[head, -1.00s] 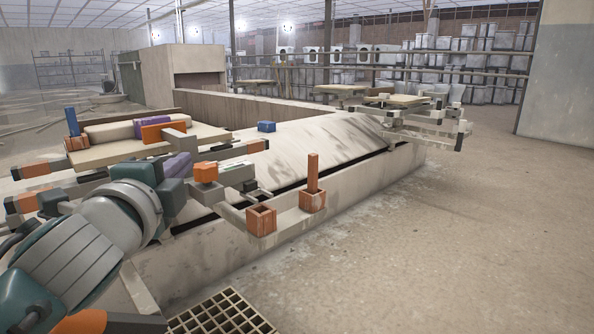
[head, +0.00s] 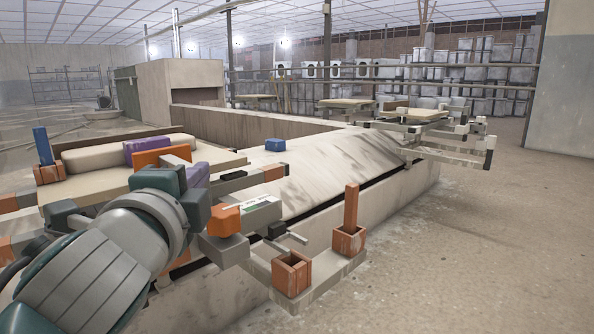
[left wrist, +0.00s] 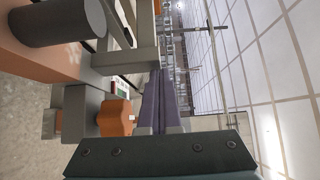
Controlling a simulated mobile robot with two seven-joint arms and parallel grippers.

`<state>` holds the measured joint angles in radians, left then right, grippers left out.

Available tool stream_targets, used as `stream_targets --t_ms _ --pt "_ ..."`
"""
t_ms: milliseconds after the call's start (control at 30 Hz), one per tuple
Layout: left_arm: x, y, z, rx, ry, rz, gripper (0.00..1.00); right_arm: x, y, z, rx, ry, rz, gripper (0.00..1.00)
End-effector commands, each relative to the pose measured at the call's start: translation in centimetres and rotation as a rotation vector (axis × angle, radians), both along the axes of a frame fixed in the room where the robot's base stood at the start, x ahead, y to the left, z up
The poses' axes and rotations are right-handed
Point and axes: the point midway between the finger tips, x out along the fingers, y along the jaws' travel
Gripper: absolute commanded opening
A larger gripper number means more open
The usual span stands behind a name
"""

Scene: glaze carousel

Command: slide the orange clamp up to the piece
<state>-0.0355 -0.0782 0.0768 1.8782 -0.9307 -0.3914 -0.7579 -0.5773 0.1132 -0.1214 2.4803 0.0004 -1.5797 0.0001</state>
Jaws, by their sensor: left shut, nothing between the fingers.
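The orange clamp looks to be the upright orange plate (head: 158,157) with a grey bar behind it, standing on the beige board. The piece looks to be the long beige block (head: 115,155) beyond it. A purple block (head: 143,149) stands between them, partly hidden by the plate. I cannot tell whether plate and piece touch. My left gripper (head: 197,174) is shut and empty, in front of the board's near edge, just below and right of the plate. In the left wrist view its fingers (left wrist: 157,95) lie together. My right gripper is not in view.
An orange block (head: 226,219) on a grey base stands just right of my left wrist, beside a labelled panel (head: 261,212). A blue upright (head: 41,145) stands at the board's left. Two orange cups (head: 292,273) (head: 348,241) sit on the front ledge. Floor at right is clear.

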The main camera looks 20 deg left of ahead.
Motion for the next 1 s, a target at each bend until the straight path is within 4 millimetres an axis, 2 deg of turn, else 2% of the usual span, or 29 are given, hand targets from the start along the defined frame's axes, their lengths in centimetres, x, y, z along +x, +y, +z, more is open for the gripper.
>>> stream_targets --t_ms 467,567,800,900,1000 --pt "0.1 0.3 0.1 0.001 0.000 0.001 0.00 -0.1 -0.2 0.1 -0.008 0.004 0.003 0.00" --pt "0.8 1.8 0.3 0.006 0.002 0.001 0.00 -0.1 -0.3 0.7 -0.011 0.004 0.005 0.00" --pt "3.1 7.6 0.2 0.005 0.001 0.003 0.00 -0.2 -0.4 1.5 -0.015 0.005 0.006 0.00" --pt "3.8 9.2 0.2 0.004 0.000 0.003 0.00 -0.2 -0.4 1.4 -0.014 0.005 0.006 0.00" --pt "4.1 9.9 0.1 0.000 -0.001 0.003 0.00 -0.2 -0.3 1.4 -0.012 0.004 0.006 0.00"
